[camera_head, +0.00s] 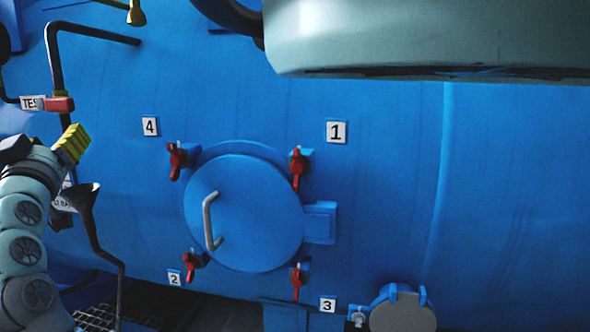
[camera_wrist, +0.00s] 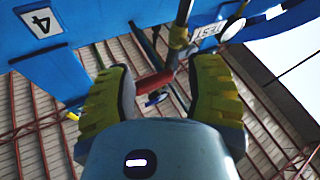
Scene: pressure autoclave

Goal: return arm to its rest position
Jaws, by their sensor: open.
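My arm rises at the left edge of the head view, and my gripper (camera_head: 74,144) with yellow ridged finger pads is at its upper end. In the wrist view the two yellow fingers of my gripper (camera_wrist: 163,95) stand apart with nothing between them. The red-handled valve (camera_head: 60,104) beside the "TEST" label (camera_head: 33,103) is just above the gripper in the head view. In the wrist view the red handle (camera_wrist: 154,82) shows beyond the fingers, in the gap, apart from them as far as I can tell.
The blue autoclave (camera_head: 385,180) fills the background. Its round door (camera_head: 255,215) is shut, with a grey handle (camera_head: 208,222) and red clamps numbered 1 to 4 around it. A pale body overhangs the upper right.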

